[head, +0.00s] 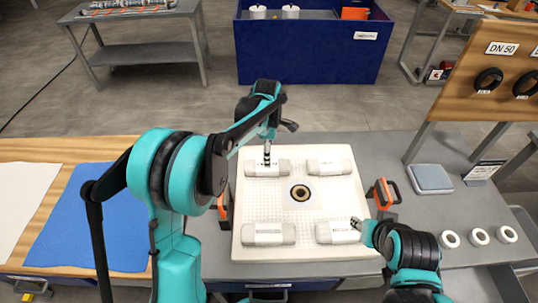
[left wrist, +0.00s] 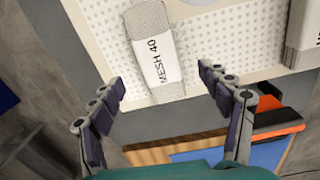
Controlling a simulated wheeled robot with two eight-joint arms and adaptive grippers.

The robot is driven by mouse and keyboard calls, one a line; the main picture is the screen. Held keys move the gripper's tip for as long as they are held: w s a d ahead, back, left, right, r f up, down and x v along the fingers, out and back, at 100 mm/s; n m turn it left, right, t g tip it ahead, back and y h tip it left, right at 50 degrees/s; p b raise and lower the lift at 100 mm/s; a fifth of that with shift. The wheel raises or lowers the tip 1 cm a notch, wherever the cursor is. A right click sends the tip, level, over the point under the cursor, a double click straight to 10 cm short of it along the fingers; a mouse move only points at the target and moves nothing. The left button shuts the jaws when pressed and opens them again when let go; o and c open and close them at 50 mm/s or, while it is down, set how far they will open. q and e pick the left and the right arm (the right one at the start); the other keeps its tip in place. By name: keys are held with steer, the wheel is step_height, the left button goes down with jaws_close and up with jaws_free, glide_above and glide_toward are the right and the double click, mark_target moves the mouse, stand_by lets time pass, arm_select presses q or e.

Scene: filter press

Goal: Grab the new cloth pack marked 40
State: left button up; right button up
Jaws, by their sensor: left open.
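A grey-white rolled pack marked MESH 40 (left wrist: 152,52) fills the middle of the left wrist view. It appears to be the pack at the back left (head: 256,169) of the white perforated plate (head: 270,210) in the head view, where its label is too small to read. My left gripper (head: 267,160) is open over that pack; in the left wrist view its fingers (left wrist: 162,78) stand apart on either side of the pack's near end, not visibly touching it. My right gripper (head: 357,223) is at the front-right pack (head: 332,233); its jaw state is unclear.
Similar packs lie at the back right (head: 328,166) and front left (head: 268,234) of the plate, around a central ring (head: 299,193). Orange handles (head: 383,193) flank the plate. A blue cloth (head: 75,235) lies at left; a scale (head: 430,178) and white rings stand at right.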

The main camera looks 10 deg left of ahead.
arm_select(q)
steer(key=f, duration=0.1)
steer(key=w+f+n+b, duration=0.1)
steer(key=f, duration=0.1)
steer(key=shift+d+f, duration=0.1)
steer(key=shift+f, duration=0.15)
steer(key=f, duration=0.1)
steer(key=f+b, duration=0.1)
steer(key=f, duration=0.1)
steer(key=f+b, duration=0.1)
steer(key=f, duration=0.1)
steer(key=shift+s+a+f, duration=0.15)
steer(key=shift+s+a, duration=0.05)
steer(key=shift+a, duration=0.2)
steer(key=shift+c, duration=0.6)
steer(key=c, duration=1.2)
